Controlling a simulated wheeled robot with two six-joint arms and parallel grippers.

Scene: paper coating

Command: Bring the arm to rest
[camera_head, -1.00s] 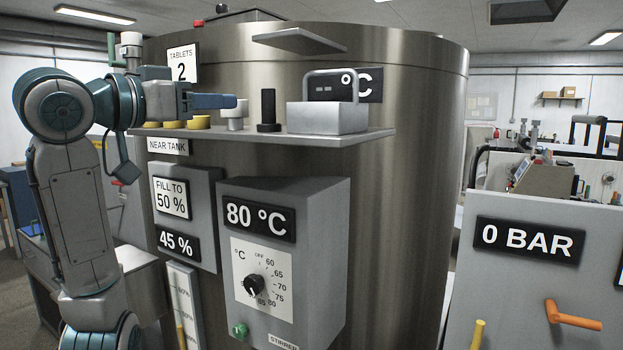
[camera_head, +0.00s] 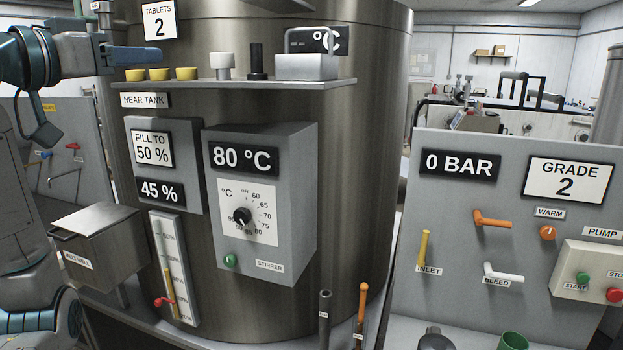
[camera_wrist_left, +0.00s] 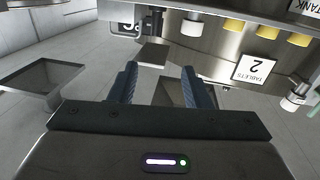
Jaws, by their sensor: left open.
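My left gripper (camera_head: 150,56) reaches in from the left in the head view, above the shelf and in front of the tank's "TABLETS 2" sign (camera_head: 160,20). In the left wrist view its two blue fingers (camera_wrist_left: 168,88) are apart with nothing between them. My right gripper is not in view.
The shelf (camera_head: 240,89) on the steel tank (camera_head: 370,130) also holds a white fitting, a black post and a metal box. Below are the 80 °C control box (camera_head: 300,215) and a lidded box (camera_head: 110,255). A valve panel (camera_head: 470,230) stands at right.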

